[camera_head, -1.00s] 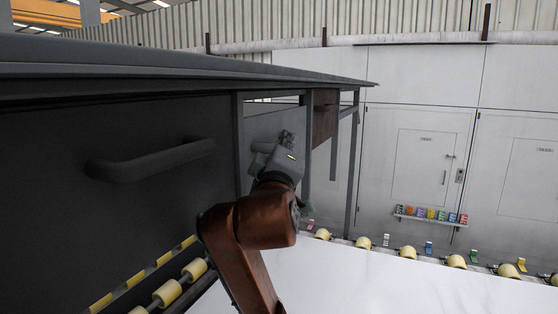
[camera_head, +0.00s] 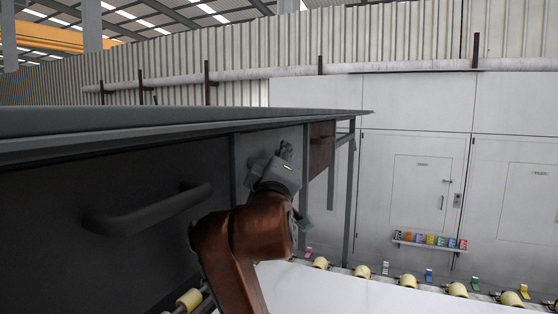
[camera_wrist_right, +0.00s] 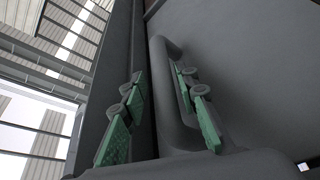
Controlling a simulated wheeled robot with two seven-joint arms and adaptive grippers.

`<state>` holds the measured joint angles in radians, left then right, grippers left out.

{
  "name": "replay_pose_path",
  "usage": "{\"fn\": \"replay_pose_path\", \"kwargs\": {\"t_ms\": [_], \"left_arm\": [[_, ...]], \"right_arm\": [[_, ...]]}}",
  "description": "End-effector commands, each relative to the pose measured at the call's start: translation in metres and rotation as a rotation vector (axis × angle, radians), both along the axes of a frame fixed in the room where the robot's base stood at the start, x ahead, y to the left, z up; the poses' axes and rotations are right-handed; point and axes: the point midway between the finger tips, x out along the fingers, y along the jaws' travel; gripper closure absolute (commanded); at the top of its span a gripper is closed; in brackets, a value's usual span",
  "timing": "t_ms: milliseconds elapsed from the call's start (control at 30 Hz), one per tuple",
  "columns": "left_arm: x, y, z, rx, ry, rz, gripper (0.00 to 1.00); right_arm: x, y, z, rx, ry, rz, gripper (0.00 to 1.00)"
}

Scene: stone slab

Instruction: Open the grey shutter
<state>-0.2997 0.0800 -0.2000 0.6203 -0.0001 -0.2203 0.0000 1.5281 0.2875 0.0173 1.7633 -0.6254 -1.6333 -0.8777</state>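The grey shutter (camera_head: 243,150) is a light grey panel under the slab, between a dark panel and a brown one. It looks shut. My right gripper (camera_head: 294,187) is in front of it and hides its handle in the head view. In the right wrist view the grey bar handle (camera_wrist_right: 163,95) stands off the panel (camera_wrist_right: 235,75). The green fingers of my right gripper (camera_wrist_right: 158,118) are apart, one on each side of the handle, with a gap visible on the left side. Contact on the right side is unclear. My left gripper is not in view.
A dark panel (camera_head: 60,215) with its own bar handle (camera_head: 150,214) is at the left. The slab (camera_head: 190,119) overhangs the panels. A brown panel (camera_head: 320,150) lies beyond the grey one.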

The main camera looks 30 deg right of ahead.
Motion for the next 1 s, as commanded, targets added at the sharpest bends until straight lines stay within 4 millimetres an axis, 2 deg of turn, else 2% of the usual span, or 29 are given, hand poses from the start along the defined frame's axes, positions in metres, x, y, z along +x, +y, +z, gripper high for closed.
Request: {"fn": "replay_pose_path", "kwargs": {"t_ms": [300, 433, 800, 1000], "left_arm": [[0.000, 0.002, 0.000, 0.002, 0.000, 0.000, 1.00], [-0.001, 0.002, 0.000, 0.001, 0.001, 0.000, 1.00], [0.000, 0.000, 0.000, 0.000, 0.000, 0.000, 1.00], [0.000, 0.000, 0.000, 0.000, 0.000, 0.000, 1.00]], "right_arm": [[0.001, 0.001, -0.002, 0.002, 0.003, 0.001, 0.67], [-0.007, 0.007, -0.004, 0.001, 0.002, 0.002, 0.67], [-0.066, 0.046, -0.018, 0.001, -0.001, 0.004, 0.67], [-0.090, 0.060, -0.024, 0.001, 0.001, 0.002, 0.67]]}}
